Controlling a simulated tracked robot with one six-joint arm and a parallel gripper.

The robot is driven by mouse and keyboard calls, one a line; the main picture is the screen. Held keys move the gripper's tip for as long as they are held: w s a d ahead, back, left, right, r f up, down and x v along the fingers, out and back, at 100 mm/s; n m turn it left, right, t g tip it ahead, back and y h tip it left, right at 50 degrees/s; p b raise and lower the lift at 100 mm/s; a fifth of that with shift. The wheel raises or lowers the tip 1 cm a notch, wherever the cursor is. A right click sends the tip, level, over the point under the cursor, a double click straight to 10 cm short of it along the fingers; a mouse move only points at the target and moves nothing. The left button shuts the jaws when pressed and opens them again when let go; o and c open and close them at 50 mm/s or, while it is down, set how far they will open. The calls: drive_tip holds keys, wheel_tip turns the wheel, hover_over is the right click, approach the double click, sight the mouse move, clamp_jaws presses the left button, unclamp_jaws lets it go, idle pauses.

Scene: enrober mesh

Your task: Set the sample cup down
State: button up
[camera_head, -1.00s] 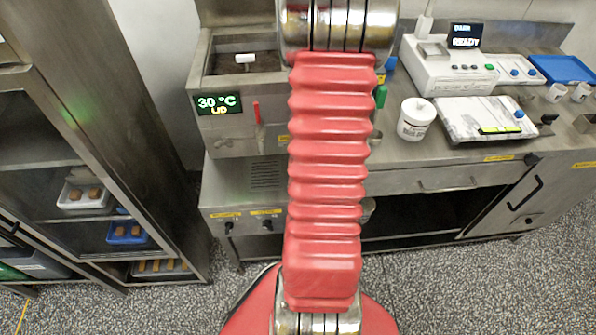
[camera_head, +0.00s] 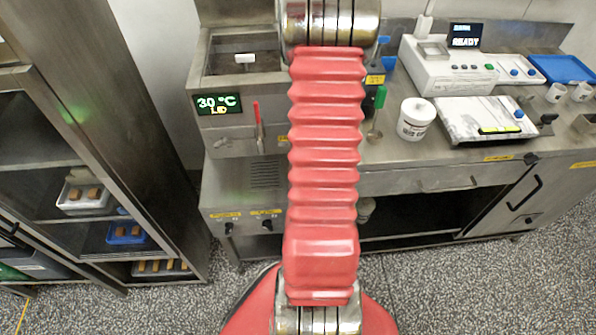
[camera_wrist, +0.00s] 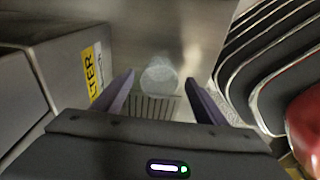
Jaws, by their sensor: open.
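In the wrist view a pale, see-through round cup (camera_wrist: 160,80), which looks like the sample cup, stands at a slatted grate (camera_wrist: 150,106). My gripper (camera_wrist: 161,76) is open, with one dark finger to each side of the cup and a visible gap on both sides. I cannot tell how far the cup lies beyond the fingertips. In the head view my gripper is hidden behind my red arm. A small greyish cup-like shape (camera_head: 366,211) shows just right of the arm, below the counter edge, partly hidden.
A grey box with a yellow label (camera_wrist: 92,70) is close left of my gripper. In the head view, a tank with a 30 °C display (camera_head: 219,103), a white tub (camera_head: 415,119) and a white instrument (camera_head: 447,68) stand on the counter. A rack (camera_head: 90,150) is at left.

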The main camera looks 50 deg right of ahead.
drive_tip(key=shift+w+f, duration=0.1)
drive_tip(key=shift+f, duration=1)
drive_tip(key=shift+c, duration=0.5)
drive_tip(key=c, duration=1.1)
drive_tip(key=shift+r, duration=0.1)
wheel_tip(320, 180, up, 10)
